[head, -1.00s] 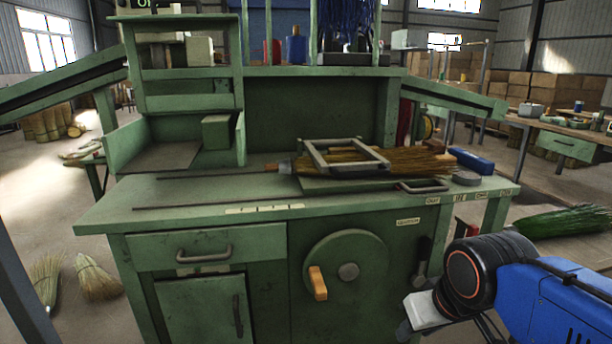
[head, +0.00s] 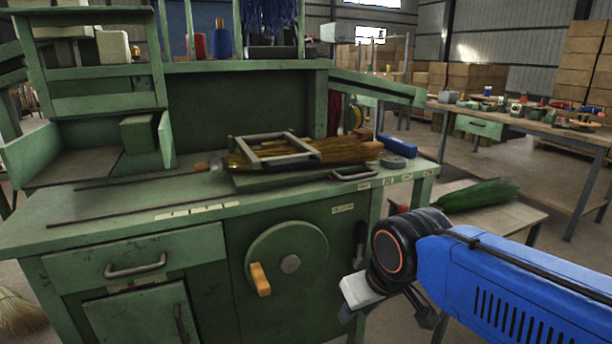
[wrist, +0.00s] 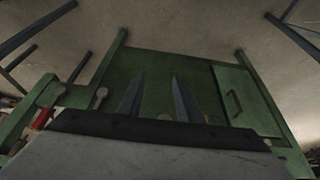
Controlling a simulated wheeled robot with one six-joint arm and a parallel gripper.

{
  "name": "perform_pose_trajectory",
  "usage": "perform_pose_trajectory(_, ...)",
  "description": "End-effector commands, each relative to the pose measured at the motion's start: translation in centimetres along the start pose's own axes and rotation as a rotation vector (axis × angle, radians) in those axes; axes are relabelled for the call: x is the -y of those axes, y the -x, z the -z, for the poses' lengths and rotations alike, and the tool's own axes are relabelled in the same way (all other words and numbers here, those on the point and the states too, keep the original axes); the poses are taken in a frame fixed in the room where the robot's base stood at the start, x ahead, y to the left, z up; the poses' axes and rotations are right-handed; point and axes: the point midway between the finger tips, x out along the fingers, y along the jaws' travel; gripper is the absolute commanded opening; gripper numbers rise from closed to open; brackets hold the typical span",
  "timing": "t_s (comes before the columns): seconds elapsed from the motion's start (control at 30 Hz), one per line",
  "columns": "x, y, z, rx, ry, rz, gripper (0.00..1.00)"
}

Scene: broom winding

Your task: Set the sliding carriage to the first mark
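A green workbench (head: 110,215) fills the left and middle of the head view. On its top, a grey rectangular frame (head: 272,148) lies over a tan broom head (head: 345,150); I cannot tell for sure that this frame is the sliding carriage. Two long dark slots or rods run left along the top, with a strip of small pale labels (head: 196,211) near the front edge. My gripper is low at the right, apart from the bench top. The wrist view shows its two dark fingers (wrist: 160,78) spread with nothing between them.
A handwheel with an orange handle (head: 260,279) and a dark lever (head: 359,242) are on the bench front. A small labelled strip (head: 405,178) edges the right end. A low table with a green broom (head: 480,194) stands at right. A blue block (head: 397,145) sits on the bench.

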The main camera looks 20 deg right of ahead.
Motion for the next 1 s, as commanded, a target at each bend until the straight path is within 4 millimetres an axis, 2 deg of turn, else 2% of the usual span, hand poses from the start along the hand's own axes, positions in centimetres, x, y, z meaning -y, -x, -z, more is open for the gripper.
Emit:
perform_pose_trajectory(0.47, 0.0, 0.0, 0.0, 0.0, -0.001, 0.0, 0.31)
perform_pose_trajectory(0.57, -0.1, 0.5, 0.8, 0.003, -0.025, -0.002, 0.31)
perform_pose_trajectory(0.67, -0.5, 1.9, 3.0, 0.013, -0.095, -0.007, 0.31)
perform_pose_trajectory(1.0, -4.0, 9.4, 15.2, 0.074, -0.544, -0.045, 0.31)
